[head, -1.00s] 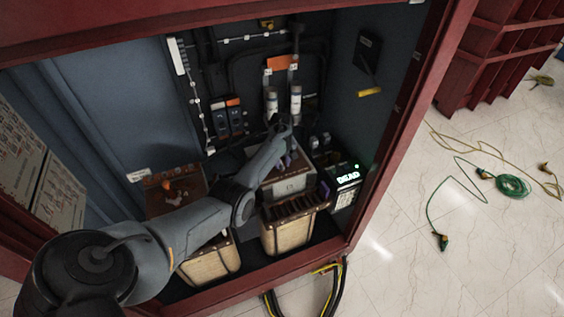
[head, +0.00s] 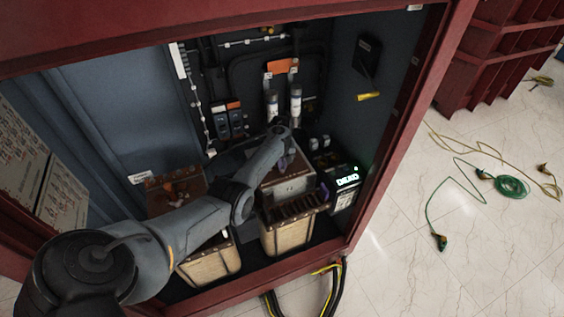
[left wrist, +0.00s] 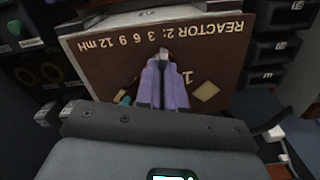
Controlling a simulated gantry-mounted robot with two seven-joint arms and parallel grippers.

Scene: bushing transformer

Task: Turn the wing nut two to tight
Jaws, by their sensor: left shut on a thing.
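The brown top panel (left wrist: 110,55) of a box labelled "REACTOR 2: 3 6 9 12 mH" fills the upper part of the left wrist view, its lettering upside down. My left gripper (left wrist: 164,75) has purple fingers close together over this panel, shut on wing nut two, which the fingers mostly hide. Only a small pale bit shows at the fingertips. In the head view my left gripper (head: 284,160) reaches down onto the light box (head: 293,186) in the cabinet. How far the nut is turned cannot be seen. My right gripper is not in view.
Another brown-topped box (head: 160,200) stands to the left in the cabinet. A meter with a lit "DEAD" display (head: 347,181) stands close on the right. The red cabinet frame (head: 395,150) bounds the opening. Green cable (head: 512,186) lies on the floor outside.

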